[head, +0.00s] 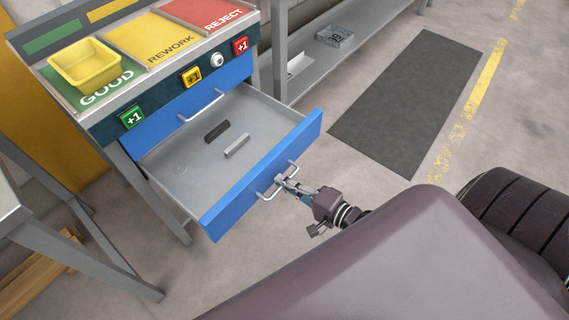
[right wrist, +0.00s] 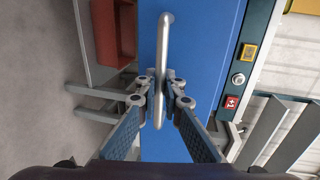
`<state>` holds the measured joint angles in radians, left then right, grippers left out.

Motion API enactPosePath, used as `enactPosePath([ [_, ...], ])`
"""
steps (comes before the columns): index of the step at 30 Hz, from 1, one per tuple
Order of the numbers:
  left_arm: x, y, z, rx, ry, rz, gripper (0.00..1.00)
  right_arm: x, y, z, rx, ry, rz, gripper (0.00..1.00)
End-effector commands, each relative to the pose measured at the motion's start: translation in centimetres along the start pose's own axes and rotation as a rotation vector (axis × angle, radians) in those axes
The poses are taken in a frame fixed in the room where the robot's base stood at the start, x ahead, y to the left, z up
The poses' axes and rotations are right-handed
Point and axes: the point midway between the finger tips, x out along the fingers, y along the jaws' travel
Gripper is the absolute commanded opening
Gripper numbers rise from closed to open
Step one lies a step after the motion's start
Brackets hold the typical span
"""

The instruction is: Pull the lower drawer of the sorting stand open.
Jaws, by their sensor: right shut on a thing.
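The sorting stand (head: 112,126) is at the upper left in the head view. Its lower drawer (head: 170,165) stands pulled out, with a blue front (head: 235,200) and a grey inside. Two small bars, one dark (head: 217,131) and one light grey (head: 237,146), lie in it. The upper drawer (head: 190,105) is closed. My right gripper (head: 284,184) is shut on the lower drawer's handle (head: 266,196). In the right wrist view, the fingers (right wrist: 161,92) close around the handle bar (right wrist: 165,40) in front of the blue panel. My left gripper is not in view.
A yellow bin (head: 86,66) stands on the green GOOD area of the stand top. A grey shelf (head: 345,45) stands behind, to the right. A dark mat (head: 410,100) lies on open floor. A grey table (head: 10,205) is at the left edge.

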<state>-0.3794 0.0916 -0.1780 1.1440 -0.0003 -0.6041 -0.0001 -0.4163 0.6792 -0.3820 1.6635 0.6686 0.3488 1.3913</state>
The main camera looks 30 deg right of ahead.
Motion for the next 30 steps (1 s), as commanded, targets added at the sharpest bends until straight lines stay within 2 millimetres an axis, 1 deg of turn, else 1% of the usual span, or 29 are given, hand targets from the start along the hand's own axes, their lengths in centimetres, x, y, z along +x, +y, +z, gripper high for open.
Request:
enactPosePath([
  [1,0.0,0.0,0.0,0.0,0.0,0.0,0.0,0.0,0.0,0.0,-0.001,0.0,0.001,0.11],
  [5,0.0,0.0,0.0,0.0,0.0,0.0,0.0,0.0,0.0,0.0,-0.001,0.0,0.001,0.24],
  [13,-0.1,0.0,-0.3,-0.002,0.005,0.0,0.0,0.0,0.0,0.0,-0.001,0.0,0.001,0.24],
  [17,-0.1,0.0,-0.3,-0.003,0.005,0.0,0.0,-0.7,0.1,0.0,-0.001,0.0,0.002,0.24],
  [20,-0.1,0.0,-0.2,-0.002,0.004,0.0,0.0,-2.0,0.2,0.0,0.0,-0.001,0.004,0.24],
  [30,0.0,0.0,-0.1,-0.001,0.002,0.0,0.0,-8.5,0.2,0.0,-0.001,-0.001,0.005,0.24],
])
